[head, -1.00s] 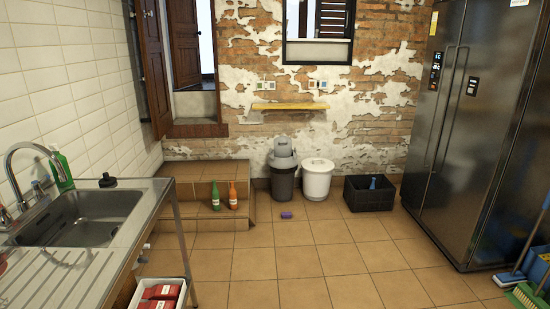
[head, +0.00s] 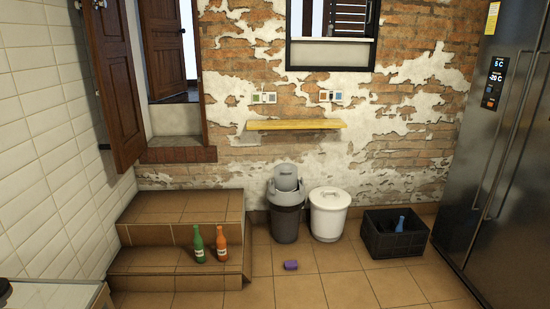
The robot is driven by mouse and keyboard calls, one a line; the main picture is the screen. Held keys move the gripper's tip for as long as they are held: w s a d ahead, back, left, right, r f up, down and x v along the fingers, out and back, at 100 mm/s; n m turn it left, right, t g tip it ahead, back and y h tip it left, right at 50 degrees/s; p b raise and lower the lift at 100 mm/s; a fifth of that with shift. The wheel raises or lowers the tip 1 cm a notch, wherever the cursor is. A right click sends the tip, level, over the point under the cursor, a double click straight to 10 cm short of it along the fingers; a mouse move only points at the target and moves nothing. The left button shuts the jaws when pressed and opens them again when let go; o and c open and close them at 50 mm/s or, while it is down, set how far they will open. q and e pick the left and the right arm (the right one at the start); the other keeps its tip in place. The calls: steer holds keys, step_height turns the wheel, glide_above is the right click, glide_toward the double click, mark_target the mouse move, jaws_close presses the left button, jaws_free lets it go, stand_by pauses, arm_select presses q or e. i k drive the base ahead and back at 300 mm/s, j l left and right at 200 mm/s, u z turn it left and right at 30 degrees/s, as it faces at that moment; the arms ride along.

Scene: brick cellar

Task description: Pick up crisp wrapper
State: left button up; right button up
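A small purple crisp wrapper (head: 290,265) lies on the tiled floor in the head view, in front of the dark grey bin and apart from it. Nothing covers it. Neither of my grippers shows in the head view.
A dark grey bin (head: 286,222), a white lidded bin (head: 327,225) and a black crate (head: 392,245) with a blue bottle stand along the brick wall. A green bottle (head: 198,246) and an orange bottle (head: 221,245) stand on the tiled steps (head: 165,260). A fridge (head: 500,170) is at right. Floor around the wrapper is clear.

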mark_target(293, 265)
steer(key=i, duration=1)
steer(key=i+z, duration=0.1)
steer(key=i, duration=0.9)
steer(key=j, duration=0.1)
